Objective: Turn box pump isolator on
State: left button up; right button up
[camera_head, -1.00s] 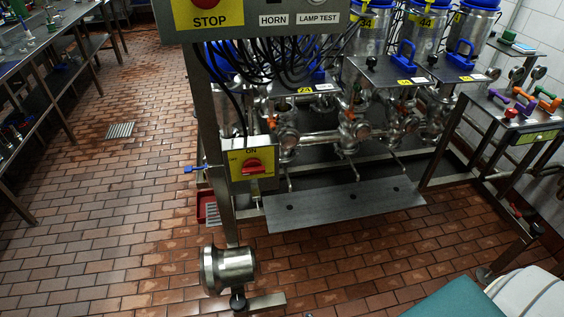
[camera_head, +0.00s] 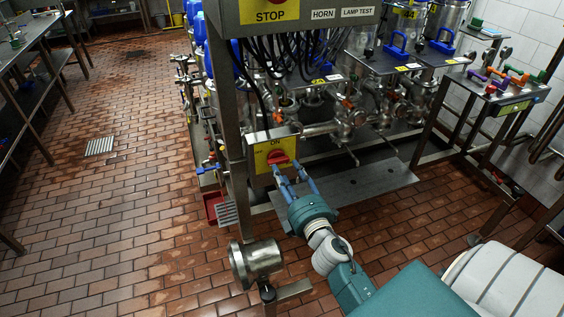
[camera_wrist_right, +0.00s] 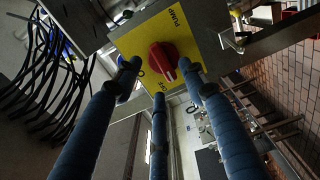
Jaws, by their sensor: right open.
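The box pump isolator is a yellow-faced box (camera_head: 262,158) with a red rotary knob (camera_head: 278,157), mounted low on the steel post below the control panel. "ON" is printed above the knob in the head view. In the right wrist view the red knob (camera_wrist_right: 164,61) sits on the yellow plate (camera_wrist_right: 140,40) marked "PUMP". My right gripper (camera_head: 286,174) is open, its blue fingers just in front of and below the knob. In the wrist view the fingers (camera_wrist_right: 160,88) spread around the knob's lower side; contact cannot be told. My left gripper is not in view.
The control panel (camera_head: 300,14) with STOP, HORN and LAMP TEST labels hangs above, with black cables below it. A grey plate (camera_head: 350,185) lies behind my right arm.

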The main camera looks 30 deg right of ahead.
aim_at(279, 162)
jog(key=shift+p+x, duration=0.3)
jog(key=shift+x, duration=2.05)
jog(key=shift+a, duration=0.15)
jog(key=shift+c, duration=0.3)
grip_shut()
